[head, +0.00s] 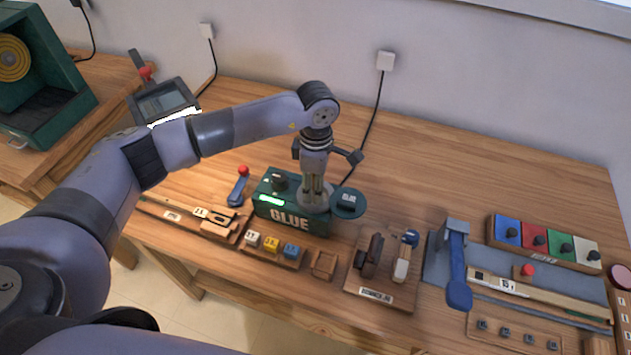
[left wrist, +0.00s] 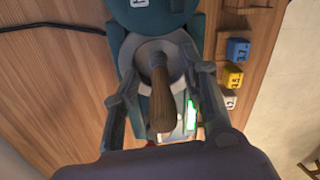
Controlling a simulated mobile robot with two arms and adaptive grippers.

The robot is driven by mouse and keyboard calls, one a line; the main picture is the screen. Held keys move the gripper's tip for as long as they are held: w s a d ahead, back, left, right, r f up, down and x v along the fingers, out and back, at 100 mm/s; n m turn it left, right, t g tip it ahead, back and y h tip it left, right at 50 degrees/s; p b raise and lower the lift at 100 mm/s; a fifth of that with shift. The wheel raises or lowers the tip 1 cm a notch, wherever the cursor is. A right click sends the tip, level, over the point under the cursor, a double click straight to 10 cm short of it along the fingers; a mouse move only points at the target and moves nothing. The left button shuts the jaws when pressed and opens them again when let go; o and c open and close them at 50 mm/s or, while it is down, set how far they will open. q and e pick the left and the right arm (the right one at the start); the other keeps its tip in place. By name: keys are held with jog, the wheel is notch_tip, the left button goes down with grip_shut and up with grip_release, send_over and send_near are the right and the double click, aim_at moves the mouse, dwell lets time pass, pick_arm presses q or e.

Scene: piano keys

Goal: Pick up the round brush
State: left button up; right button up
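The round brush (left wrist: 161,95) shows in the left wrist view as a brown wooden handle, standing in the round grey opening of the green glue box (head: 290,222). My left gripper (head: 314,187) points down over this opening. In the left wrist view my left gripper (left wrist: 164,108) has one finger on each side of the handle, with gaps on both sides, so it is open around the brush. The brush's bristle end is hidden in the opening. In the head view the gripper mostly hides the brush. My right gripper is not in view.
A round dark green lid (head: 348,203) is beside the opening. A wooden stand (head: 383,273) and a blue lever (head: 457,270) are to the right. The table behind the box is mostly clear.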

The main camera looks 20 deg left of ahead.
pick_arm(q)
jog(key=shift+f, duration=0.25)
jog(key=shift+c, duration=0.6)
grip_shut()
